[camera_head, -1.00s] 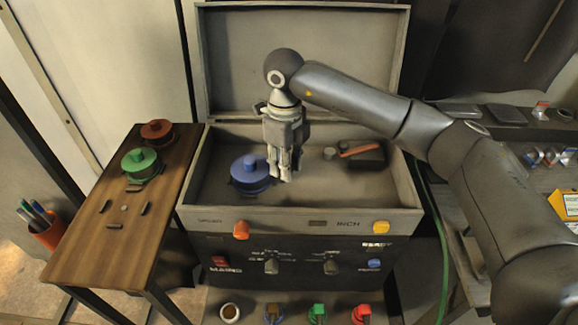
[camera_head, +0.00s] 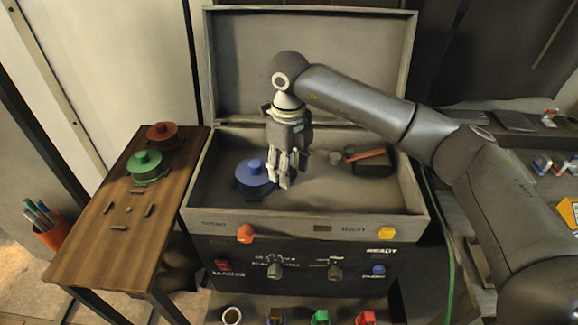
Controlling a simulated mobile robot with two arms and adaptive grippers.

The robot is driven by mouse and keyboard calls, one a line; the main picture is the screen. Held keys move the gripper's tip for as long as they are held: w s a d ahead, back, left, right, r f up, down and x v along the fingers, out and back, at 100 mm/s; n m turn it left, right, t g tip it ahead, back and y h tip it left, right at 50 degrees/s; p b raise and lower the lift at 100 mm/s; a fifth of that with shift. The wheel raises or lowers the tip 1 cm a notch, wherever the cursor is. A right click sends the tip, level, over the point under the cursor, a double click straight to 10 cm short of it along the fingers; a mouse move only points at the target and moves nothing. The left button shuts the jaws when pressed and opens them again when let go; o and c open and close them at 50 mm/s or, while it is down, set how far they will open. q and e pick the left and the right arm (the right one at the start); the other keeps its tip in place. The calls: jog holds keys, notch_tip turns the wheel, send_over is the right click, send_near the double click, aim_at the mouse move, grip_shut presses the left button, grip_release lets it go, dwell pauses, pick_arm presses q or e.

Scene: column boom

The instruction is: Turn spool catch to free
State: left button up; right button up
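An open grey box (camera_head: 400,200) with a raised lid holds a blue spool (camera_head: 256,172) with a round knob on top. To its right in the box is a dark block (camera_head: 373,165) with a red-orange lever (camera_head: 364,154) on it. A small grey knob (camera_head: 336,157) stands at the lever's left end. No label shows which part is the spool catch. My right gripper (camera_head: 286,183) points down inside the box, just right of the blue spool, with the lever farther right. Its fingers look close together, but their gap is unclear. My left gripper is out of view.
A wooden side table (camera_head: 117,249) at left carries a green spool (camera_head: 147,166) and a red-brown spool (camera_head: 161,135). The box front has an orange knob (camera_head: 245,233) and a yellow knob (camera_head: 387,233). A green cable (camera_head: 447,250) hangs at right.

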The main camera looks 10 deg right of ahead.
notch_tip(320, 180, up, 12)
dwell(0.6)
